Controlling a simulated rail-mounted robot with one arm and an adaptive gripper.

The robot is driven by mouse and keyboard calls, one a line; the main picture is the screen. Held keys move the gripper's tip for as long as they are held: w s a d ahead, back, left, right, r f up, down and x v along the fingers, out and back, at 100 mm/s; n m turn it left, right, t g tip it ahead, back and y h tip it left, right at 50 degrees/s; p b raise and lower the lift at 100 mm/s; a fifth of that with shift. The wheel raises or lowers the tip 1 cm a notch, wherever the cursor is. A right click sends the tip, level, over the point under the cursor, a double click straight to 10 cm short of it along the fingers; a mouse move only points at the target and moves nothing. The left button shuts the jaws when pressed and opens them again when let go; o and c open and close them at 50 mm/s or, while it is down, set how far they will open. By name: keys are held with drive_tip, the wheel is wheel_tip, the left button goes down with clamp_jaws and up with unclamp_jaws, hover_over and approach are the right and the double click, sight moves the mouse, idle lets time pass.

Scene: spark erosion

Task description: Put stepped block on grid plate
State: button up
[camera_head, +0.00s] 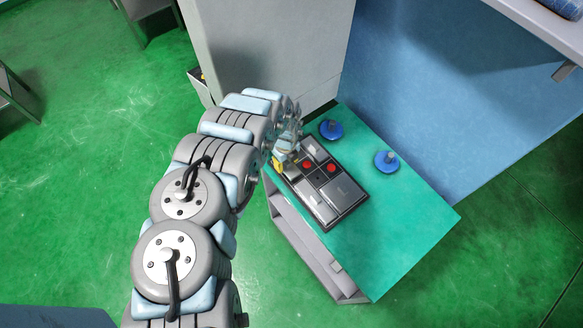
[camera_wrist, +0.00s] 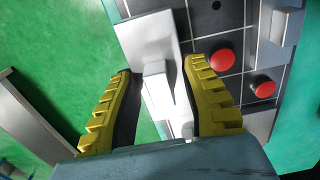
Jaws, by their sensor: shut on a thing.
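The stepped block (camera_wrist: 158,85), pale grey with a raised middle part, is between the two yellow fingers of my gripper (camera_wrist: 163,70) in the wrist view. My gripper is shut on it. The block's upper part overlaps the left edge of the dark grid plate (camera_wrist: 232,62); I cannot tell if it touches. In the head view the grid plate (camera_head: 319,177) lies on the green tabletop, and my gripper (camera_head: 281,162) is at its left edge. The held block is mostly hidden there by my arm.
Two red round pieces (camera_head: 331,168) sit on the plate. Other grey blocks (camera_head: 337,197) stand there too. Two blue knobbed pieces (camera_head: 386,161) are on the tabletop (camera_head: 405,215) behind and right of the plate. The tabletop's right part is clear.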

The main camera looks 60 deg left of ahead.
sight(287, 165)
drive_tip(key=shift+w+a+f+b, duration=0.3)
drive_tip(key=shift+a+f, duration=0.05)
drive_tip(key=shift+f, duration=0.1)
drive_tip(key=shift+w+a+f+b, duration=0.15)
drive_tip(key=shift+a+f+b, duration=0.05)
drive_tip(key=shift+f+b, duration=0.35)
drive_tip(key=shift+d+f+b, duration=0.1)
drive_tip(key=shift+f+b, duration=0.9)
drive_tip(key=shift+f, duration=0.2)
drive_tip(key=shift+f, duration=0.15)
drive_tip(key=o, duration=1.1)
